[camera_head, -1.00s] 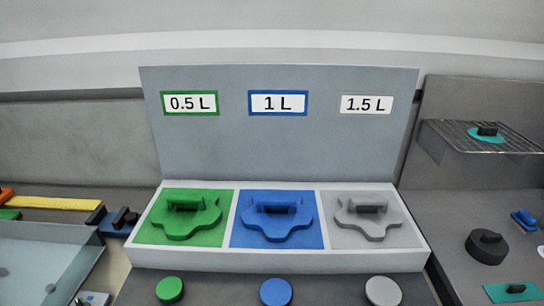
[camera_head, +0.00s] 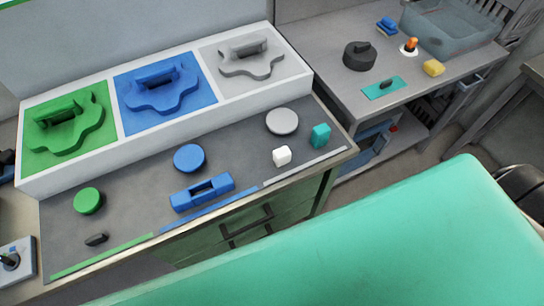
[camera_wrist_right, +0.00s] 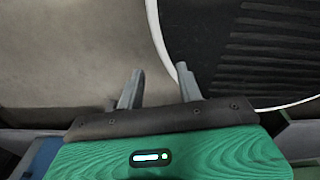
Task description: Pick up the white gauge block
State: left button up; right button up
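The white gauge block (camera_head: 282,156) is a small white cube on the dark grey counter top, near its front right part in the head view. It stands between the light grey disc (camera_head: 282,121) and the white strip on the front edge, left of a teal block (camera_head: 320,136). My right gripper (camera_wrist_right: 158,84) shows in the right wrist view with its two fingers apart and nothing between them, over bare floor and a dark ribbed surface. The gauge block is not in that view. My left gripper is in neither view.
A tray with green, blue and grey sections (camera_head: 165,110) fills the back of the counter. A blue holder (camera_head: 202,191), a blue disc (camera_head: 189,158) and a green disc (camera_head: 88,200) lie left of the block. A side table (camera_head: 420,92) with several items stands at right.

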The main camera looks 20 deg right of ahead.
aim_at(281, 156)
jog(key=z, duration=0.75)
